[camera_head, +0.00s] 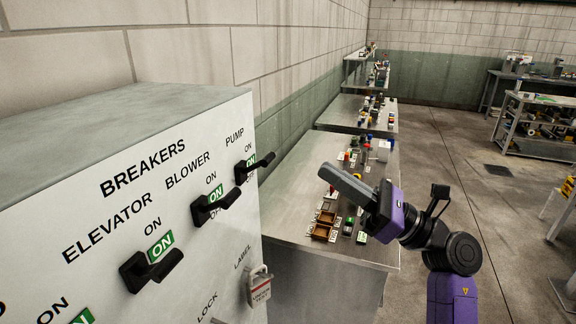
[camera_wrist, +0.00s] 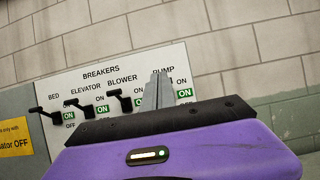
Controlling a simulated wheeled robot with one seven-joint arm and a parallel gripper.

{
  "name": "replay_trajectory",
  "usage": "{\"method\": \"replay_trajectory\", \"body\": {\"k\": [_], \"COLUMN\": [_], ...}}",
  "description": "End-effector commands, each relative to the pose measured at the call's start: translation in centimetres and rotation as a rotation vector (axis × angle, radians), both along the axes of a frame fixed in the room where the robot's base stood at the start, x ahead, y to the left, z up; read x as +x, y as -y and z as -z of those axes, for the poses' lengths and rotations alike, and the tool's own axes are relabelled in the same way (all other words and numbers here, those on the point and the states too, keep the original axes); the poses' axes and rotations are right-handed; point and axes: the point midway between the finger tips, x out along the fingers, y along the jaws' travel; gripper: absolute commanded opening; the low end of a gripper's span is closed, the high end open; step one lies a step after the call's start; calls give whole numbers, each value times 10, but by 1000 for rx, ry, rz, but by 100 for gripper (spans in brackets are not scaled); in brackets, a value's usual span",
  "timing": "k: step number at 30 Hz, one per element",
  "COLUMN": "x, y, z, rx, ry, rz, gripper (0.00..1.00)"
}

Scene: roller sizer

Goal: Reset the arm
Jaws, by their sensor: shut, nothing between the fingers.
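My purple arm reaches in from the right in the head view. My gripper (camera_head: 346,184) has its grey fingers together and empty, and they point left toward the breaker panel. In the wrist view the shut fingers (camera_wrist: 158,92) stand up in front of the panel's PUMP part and hide its handle. The gripper is apart from the panel, over the bench beside it in the head view.
The white breaker panel (camera_head: 190,258) has black handles for elevator (camera_head: 150,268), blower (camera_head: 214,205) and pump (camera_head: 252,167), with green ON labels showing. Benches with small parts (camera_head: 300,220) run along the wall. Floor (camera_head: 440,150) is open at right.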

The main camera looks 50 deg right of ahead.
Motion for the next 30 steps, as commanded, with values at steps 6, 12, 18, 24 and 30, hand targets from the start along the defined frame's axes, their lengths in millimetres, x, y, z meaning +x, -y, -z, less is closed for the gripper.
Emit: {"method": "replay_trajectory", "body": {"k": [6, 12, 18, 24, 30], "x": [0, -3, -31, -47, -56], "y": [0, 8, 12, -2, -22], "z": [0, -11, -45, -29, 18], "rx": [0, 109, 482, 894, 1389], "ry": [0, 12, 122, 131, 73], "rz": [0, -21, -188, -407, -622], "gripper": [0, 0, 0, 0, 0]}}
